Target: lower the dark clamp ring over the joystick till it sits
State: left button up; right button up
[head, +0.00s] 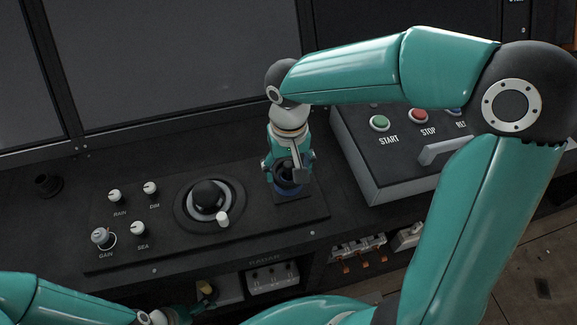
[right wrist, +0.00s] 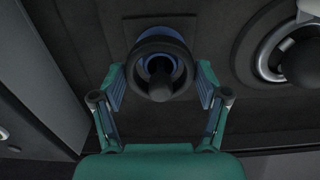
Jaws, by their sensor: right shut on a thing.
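The dark clamp ring (right wrist: 140,55) is between the fingers of my right gripper (right wrist: 160,86) in the right wrist view. The gripper is shut on its sides. The joystick's dark knob (right wrist: 158,88) shows inside the ring's opening, so the ring is around the joystick. A blue band shows behind the ring on a square dark plate (right wrist: 136,27). In the head view my right gripper (head: 288,182) points down over the joystick at the console panel's right end and hides most of it. I cannot tell whether the ring touches the plate. My left gripper (head: 180,314) is low and mostly hidden.
A trackball (head: 208,194) in a round dark bezel lies left of the joystick, with several small knobs (head: 150,187) beyond. A raised box with START and STOP buttons (head: 418,115) stands close on the right. A shelf with switch units (head: 272,278) is below the front edge.

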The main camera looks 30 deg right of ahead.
aim_at(288, 177)
jog(key=shift+f, duration=0.25)
jog(key=shift+f+b, duration=1.25)
jog(key=shift+b, duration=0.05)
jog(key=shift+f, duration=0.2)
jog(key=o, duration=1.2)
jog(key=shift+r, duration=0.1)
notch_tip(288, 177, up, 11)
jog(key=shift+r, duration=0.45)
